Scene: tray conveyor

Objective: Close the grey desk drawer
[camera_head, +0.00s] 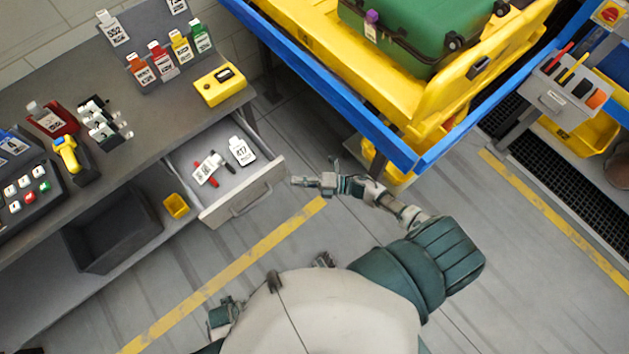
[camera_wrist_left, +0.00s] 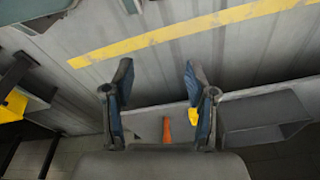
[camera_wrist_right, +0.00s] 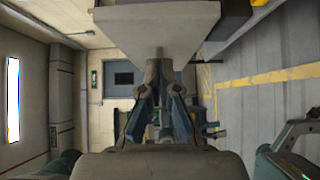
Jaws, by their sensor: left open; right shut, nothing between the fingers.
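The grey desk drawer (camera_head: 243,200) stands pulled out from under the desk, its handle on the front panel. A white tag labelled 417, a black-and-red item and another white tag lie inside it. My right gripper (camera_head: 299,181) is shut and empty, with its tips close to the drawer front's right end; I cannot tell whether they touch. In the right wrist view, the shut fingers (camera_wrist_right: 158,72) point at a light grey panel. My left gripper (camera_wrist_left: 160,95) is open and empty in the left wrist view, above the floor.
The desk top (camera_head: 130,80) holds tagged bottles and devices. A dark bin (camera_head: 110,235) and a small yellow cup (camera_head: 176,206) are below it. A blue-edged conveyor (camera_head: 330,105) with a yellow tray and green case stands right of the drawer. The floor before the drawer is clear.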

